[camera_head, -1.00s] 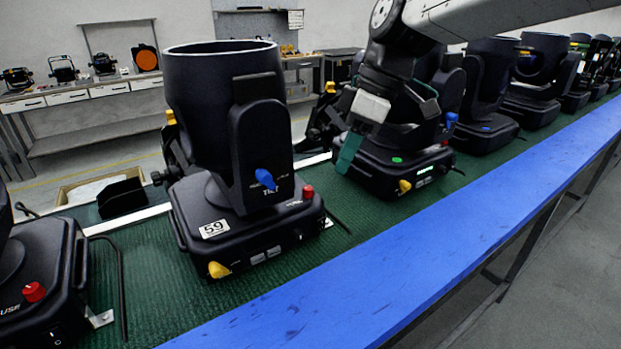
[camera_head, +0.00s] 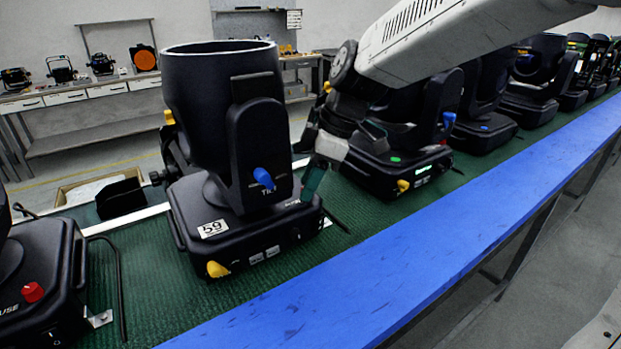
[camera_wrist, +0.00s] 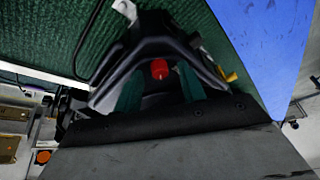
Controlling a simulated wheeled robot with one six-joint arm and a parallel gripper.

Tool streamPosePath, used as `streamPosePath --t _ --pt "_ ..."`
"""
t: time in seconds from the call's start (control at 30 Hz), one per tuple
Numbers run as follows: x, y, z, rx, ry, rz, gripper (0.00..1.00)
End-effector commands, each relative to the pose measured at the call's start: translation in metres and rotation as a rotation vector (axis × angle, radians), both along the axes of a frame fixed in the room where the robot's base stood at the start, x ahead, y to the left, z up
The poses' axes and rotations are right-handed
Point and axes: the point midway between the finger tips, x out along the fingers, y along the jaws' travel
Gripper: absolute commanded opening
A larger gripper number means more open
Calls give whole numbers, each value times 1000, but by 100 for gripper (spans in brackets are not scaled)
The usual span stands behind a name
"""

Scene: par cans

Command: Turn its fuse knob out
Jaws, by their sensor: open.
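The black par can fixture (camera_head: 232,140) marked 59 stands upright on the green belt. It has a blue tilt knob (camera_head: 264,179) on its yoke and a yellow knob (camera_head: 217,269) low on its base. Its red fuse knob (camera_wrist: 160,69) shows in the wrist view, between and beyond my two green fingers; contact cannot be told. In the head view that knob is hidden behind my gripper (camera_head: 314,180), which is at the right end of the base. My gripper (camera_wrist: 160,80) is open, with a finger on each side of the knob.
Another fixture (camera_head: 40,275) with a red knob (camera_head: 32,292) stands at the left. More fixtures (camera_head: 400,170) line the belt (camera_head: 160,300) to the right. A blue rail (camera_head: 400,265) runs along the front. A bin (camera_head: 120,197) sits behind.

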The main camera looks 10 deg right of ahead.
Motion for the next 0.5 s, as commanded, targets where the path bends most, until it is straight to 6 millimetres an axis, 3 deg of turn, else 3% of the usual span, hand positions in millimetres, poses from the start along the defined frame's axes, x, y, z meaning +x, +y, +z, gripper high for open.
streamPosePath --t 0.1,0.23,0.5 --pt "0 0 0 0 0 0 38" --pt "0 0 0 0 0 0 1" --pt "0 0 0 -1 0 -11 0"
